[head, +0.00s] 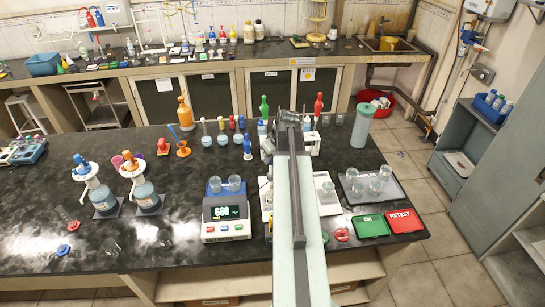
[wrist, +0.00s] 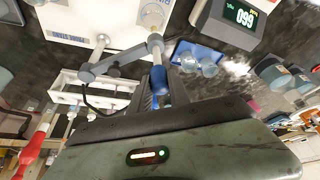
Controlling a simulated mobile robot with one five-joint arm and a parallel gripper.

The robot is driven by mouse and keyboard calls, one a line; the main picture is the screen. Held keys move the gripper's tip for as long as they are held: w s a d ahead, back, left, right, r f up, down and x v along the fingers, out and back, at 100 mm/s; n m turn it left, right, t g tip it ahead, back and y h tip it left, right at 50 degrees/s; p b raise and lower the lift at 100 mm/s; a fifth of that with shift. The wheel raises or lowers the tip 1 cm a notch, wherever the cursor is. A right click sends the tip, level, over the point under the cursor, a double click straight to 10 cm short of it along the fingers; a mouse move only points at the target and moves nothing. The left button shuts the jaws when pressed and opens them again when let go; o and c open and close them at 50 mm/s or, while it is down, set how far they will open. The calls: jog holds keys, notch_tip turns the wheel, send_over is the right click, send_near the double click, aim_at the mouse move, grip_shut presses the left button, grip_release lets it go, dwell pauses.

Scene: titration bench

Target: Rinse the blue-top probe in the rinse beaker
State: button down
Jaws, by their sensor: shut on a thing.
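My gripper (wrist: 157,92) is shut on the blue-top probe (wrist: 159,80) in the wrist view. The probe's stem runs up the picture from the jaws, close to the end of a grey holder arm (wrist: 108,66). I cannot tell whether the stem still sits in the holder. A clear glass beaker (wrist: 154,14) stands on the white base (wrist: 120,28) past the stem. I cannot tell whether the tip is over or in it, nor whether this is the rinse beaker. In the head view my arm hides most of the probe and part of the white base (head: 328,208).
A tray of glassware (head: 398,199) and green and red pads (head: 404,222) lie to the right. Bottles and a white rack (head: 312,150) crowd the area behind. The left front bench is more open.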

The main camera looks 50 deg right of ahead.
aim_at(271, 174)
notch_tip(271, 174, down, 6)
jog(key=b, duration=0.4)
jog(key=shift+r, duration=0.3)
jog(key=c, duration=1.2)
grip_release()
jog(key=shift+c, duration=0.2)
jog(key=shift+r, duration=0.3)
jog(key=p+v, duration=0.7)
jog(key=shift+s+r, duration=0.1)
